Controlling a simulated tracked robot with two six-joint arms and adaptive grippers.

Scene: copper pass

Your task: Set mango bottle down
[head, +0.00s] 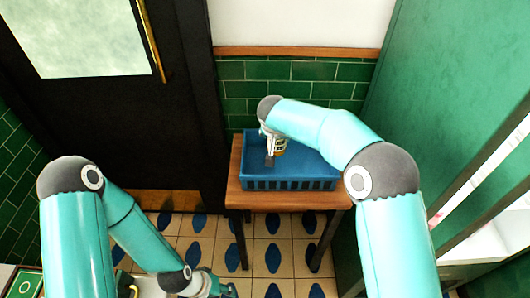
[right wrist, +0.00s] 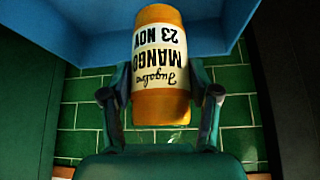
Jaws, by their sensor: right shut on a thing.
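The mango bottle (right wrist: 160,105) is orange with a cream label reading "MANGO" and "23 NOV", upside down in the right wrist view. My right gripper (right wrist: 160,92) is shut on it, one finger on each side. In the head view, the right gripper (head: 270,155) is at the left part of a blue crate (head: 290,184), and a small part of the bottle (head: 280,150) shows beside it. I cannot tell whether the bottle touches the crate floor. My left gripper (head: 222,290) is low at the bottom edge, partly cut off, and its fingers are unclear.
The crate stands on a small wooden table (head: 240,197) against a green tiled wall (head: 300,71). A dark door (head: 105,115) is at the left, and a green panel (head: 445,70) is at the right. Patterned floor (head: 260,230) shows in front of the table.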

